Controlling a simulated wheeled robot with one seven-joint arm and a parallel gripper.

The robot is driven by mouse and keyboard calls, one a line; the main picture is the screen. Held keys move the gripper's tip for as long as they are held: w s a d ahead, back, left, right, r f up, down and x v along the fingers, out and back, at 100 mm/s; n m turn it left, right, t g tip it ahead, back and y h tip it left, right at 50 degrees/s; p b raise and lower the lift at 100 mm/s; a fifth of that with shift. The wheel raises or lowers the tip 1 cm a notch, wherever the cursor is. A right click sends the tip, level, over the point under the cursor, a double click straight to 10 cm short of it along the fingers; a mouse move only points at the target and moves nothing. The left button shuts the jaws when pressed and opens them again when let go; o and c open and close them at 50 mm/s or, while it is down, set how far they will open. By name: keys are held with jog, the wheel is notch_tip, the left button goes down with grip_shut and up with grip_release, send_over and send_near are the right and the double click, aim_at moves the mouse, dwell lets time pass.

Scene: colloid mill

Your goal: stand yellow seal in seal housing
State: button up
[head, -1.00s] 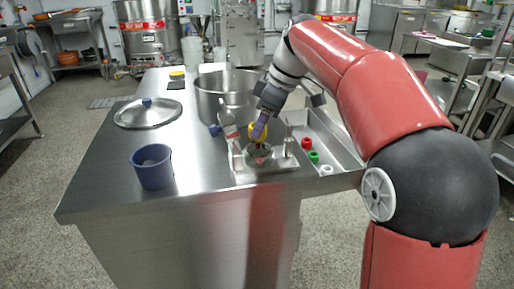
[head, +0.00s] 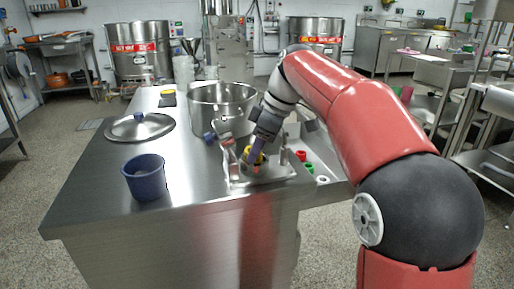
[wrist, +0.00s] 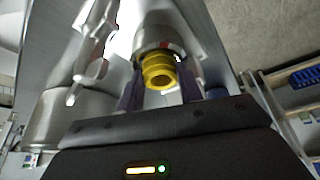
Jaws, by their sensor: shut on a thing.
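The yellow seal (head: 258,157) is a small ringed piece held between the fingers of my gripper (head: 256,152). In the wrist view the yellow seal (wrist: 158,73) sits between two dark fingers. The seal housing (head: 273,173) is the metal fitting on the front part of the steel table. The seal is low over the housing, at its opening. My fingers hide part of the contact, so I cannot tell whether the seal is seated. The round metal of the housing (wrist: 155,38) shows just beyond the seal in the wrist view.
A large steel pot (head: 222,105) stands behind the housing. A blue cup (head: 145,178) and a round lid (head: 140,128) are to the left. A steel tray (head: 322,158) at the right holds red, green and white rings.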

jog(key=o, duration=1)
jog(key=shift+d+f+g, duration=0.1)
jog(key=shift+f+g, duration=0.2)
jog(key=shift+f, duration=0.5)
jog(key=shift+o, duration=0.2)
jog(key=w+a+p+v, duration=0.1)
jog(key=p+v, duration=0.3)
jog(key=v, duration=0.9)
jog(key=s+d+f+m+t+h, duration=0.1)
jog(key=s+d+m, duration=0.1)
jog(key=s+m, duration=0.15)
jog(key=s+d+m+t, duration=0.1)
jog(key=s+d+m, duration=0.1)
jog(key=s, duration=0.2)
jog(key=s+d+f+m+t+h, duration=0.1)
jog(key=s+d+f+m, duration=0.2)
jog(key=s+f, duration=0.6)
jog(key=s+d+f+m+t+h, duration=0.2)
jog(key=s+d+f+m, duration=0.2)
jog(key=s+f+m, duration=0.3)
jog(key=s+f, duration=0.2)
jog(key=s, duration=0.1)
jog(key=shift+d+f, duration=0.15)
jog(key=shift+f, duration=0.05)
